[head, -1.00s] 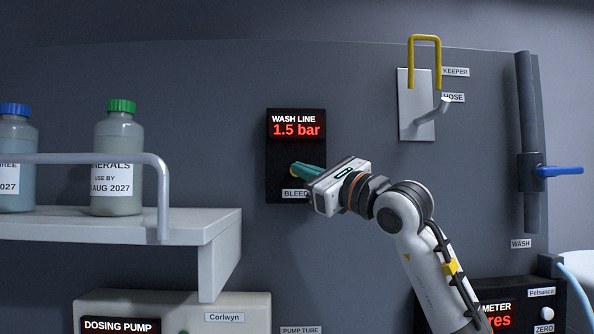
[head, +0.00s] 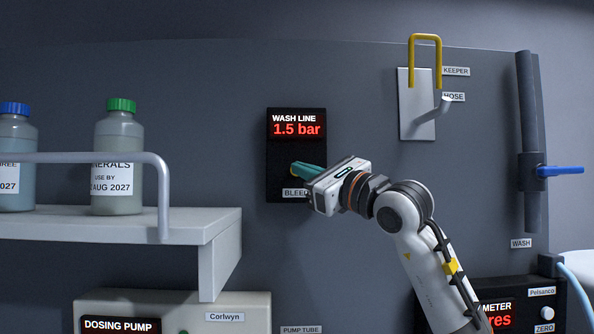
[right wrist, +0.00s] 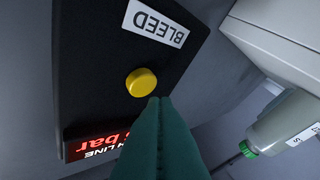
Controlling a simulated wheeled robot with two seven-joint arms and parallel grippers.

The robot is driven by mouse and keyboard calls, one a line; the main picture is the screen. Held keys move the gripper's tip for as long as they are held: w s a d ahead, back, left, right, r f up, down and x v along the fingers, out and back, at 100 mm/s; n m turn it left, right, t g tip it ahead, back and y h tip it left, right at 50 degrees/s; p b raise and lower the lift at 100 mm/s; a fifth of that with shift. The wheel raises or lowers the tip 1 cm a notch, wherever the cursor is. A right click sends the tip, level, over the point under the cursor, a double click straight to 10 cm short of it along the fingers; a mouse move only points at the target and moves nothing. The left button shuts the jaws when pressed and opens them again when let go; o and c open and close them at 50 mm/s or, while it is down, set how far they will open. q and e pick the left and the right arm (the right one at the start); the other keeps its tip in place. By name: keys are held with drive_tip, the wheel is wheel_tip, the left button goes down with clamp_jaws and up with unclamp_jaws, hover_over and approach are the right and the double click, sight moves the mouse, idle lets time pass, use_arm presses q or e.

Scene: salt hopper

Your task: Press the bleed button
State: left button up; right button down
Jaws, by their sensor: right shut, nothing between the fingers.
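The bleed button is a round yellow cap (right wrist: 141,82) on the black wash line panel (right wrist: 95,60), beside the BLEED label (right wrist: 156,22). In the head view the panel (head: 284,150) hangs on the grey wall and its red display reads 1.5 bar. The button is mostly hidden there behind my fingers. My right gripper (head: 298,167) is shut and empty, its teal fingers pointing at the panel. In the right wrist view the fingertips (right wrist: 160,100) lie right beside the button's edge in the picture; I cannot tell whether they touch it. My left gripper is not in view.
A white shelf (head: 190,224) with a rail and two bottles stands at the left. The dosing pump (head: 240,302) is below. A hook plate with a yellow keeper (head: 425,40) and a pipe with a blue valve handle (head: 562,170) are at the right.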

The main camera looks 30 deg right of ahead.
drive_tip(key=shift+w+d, duration=0.1)
drive_tip(key=shift+w, duration=0.05)
idle(0.6)
drive_tip(key=shift+w+d, duration=0.15)
drive_tip(key=shift+w, duration=0.1)
drive_tip(key=shift+w+d, duration=0.25)
drive_tip(key=shift+w, duration=0.15)
idle(0.9)
drive_tip(key=shift+s, duration=0.1)
drive_tip(key=shift+s+a, duration=0.45)
drive_tip(key=shift+s, duration=0.2)
drive_tip(key=s+a, duration=0.1)
drive_tip(key=s+b, duration=0.1)
drive_tip(key=s, duration=0.1)
drive_tip(key=s+a, duration=0.1)
drive_tip(key=shift+s+a+b, duration=0.15)
drive_tip(key=shift+a+b, duration=0.15)
drive_tip(key=shift+b, duration=0.05)
